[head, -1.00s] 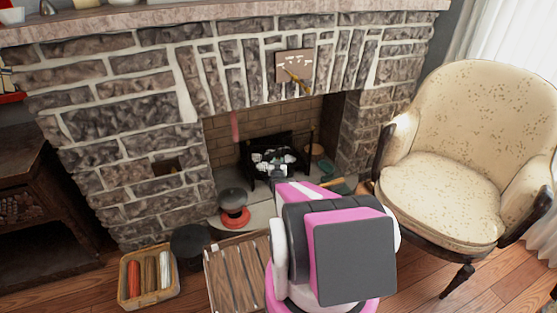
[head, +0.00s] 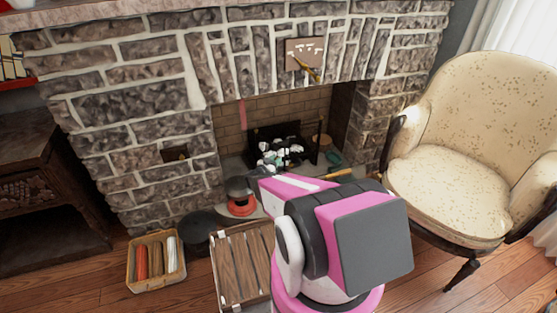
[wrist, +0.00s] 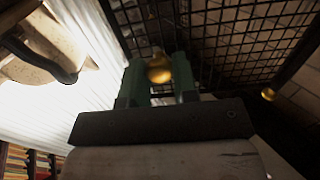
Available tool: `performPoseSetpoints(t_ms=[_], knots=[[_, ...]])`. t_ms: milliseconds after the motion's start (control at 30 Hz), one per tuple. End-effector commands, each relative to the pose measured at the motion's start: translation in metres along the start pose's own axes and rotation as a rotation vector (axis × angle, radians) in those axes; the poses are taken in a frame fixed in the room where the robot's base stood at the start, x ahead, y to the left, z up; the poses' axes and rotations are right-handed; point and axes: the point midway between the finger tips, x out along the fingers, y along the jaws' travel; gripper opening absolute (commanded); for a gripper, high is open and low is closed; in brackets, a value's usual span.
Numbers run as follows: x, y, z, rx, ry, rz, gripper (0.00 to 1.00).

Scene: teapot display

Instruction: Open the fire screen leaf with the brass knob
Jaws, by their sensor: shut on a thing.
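In the wrist view, a round brass knob (wrist: 159,68) sits between the two green fingers of my gripper (wrist: 158,78), which are shut on it. The fire screen leaf (wrist: 230,38), a dark wire mesh, spreads beyond the fingers at the top and right. A second brass knob (wrist: 268,94) shows to the right, apart from my gripper. In the head view, my pink arm reaches toward the hearth, and its end (head: 258,172) is small and dark. The leaf and the held knob cannot be made out clearly there.
The stone fireplace holds a black grate with coals (head: 282,150). A black and red pot-like object (head: 241,197) stands left of my arm's end. A slatted wooden rack (head: 243,262) and a basket of rolls (head: 156,262) lie at front left. A cream armchair (head: 455,150) stands close on the right.

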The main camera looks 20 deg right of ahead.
Motion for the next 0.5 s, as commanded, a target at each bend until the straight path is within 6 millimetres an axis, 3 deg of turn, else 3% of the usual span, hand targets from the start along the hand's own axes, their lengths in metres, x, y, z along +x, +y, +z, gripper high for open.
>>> performPoseSetpoints(t_ms=[500], knots=[[-0.0069, -0.0017, -0.001, 0.001, 0.003, 0.048, 0.0]])
